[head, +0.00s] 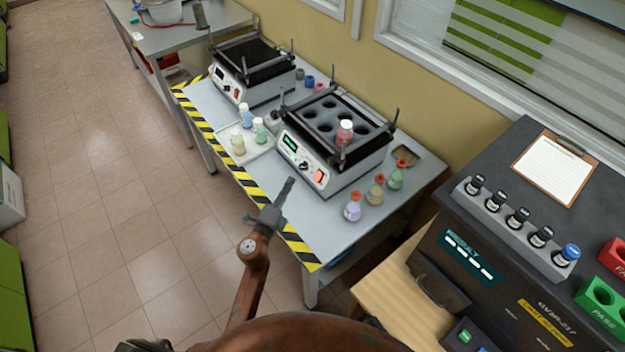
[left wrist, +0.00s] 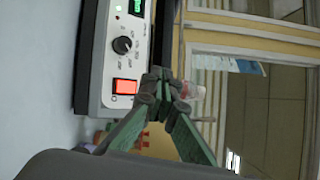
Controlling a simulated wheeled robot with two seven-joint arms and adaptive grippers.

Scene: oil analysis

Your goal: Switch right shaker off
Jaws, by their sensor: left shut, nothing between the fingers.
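The right shaker (head: 301,164) is the nearer of two on the grey table. Its front panel has a lit green display, a black knob (head: 304,165) and a red rocker switch (head: 319,176) that looks lit. A flask with red liquid (head: 345,134) stands in its dark top tray. My left gripper (head: 289,182) is shut and empty, in front of the panel and a little left of the switch in the head view. In the left wrist view, the closed fingertips (left wrist: 158,84) appear just right of the red switch (left wrist: 125,87), with the knob (left wrist: 122,45) above it. Contact cannot be told.
The left shaker (head: 230,85) stands farther back. Several flasks with orange caps (head: 375,190) stand right of the right shaker. A dark analyser (head: 500,270) fills the right side. The floor at left is clear.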

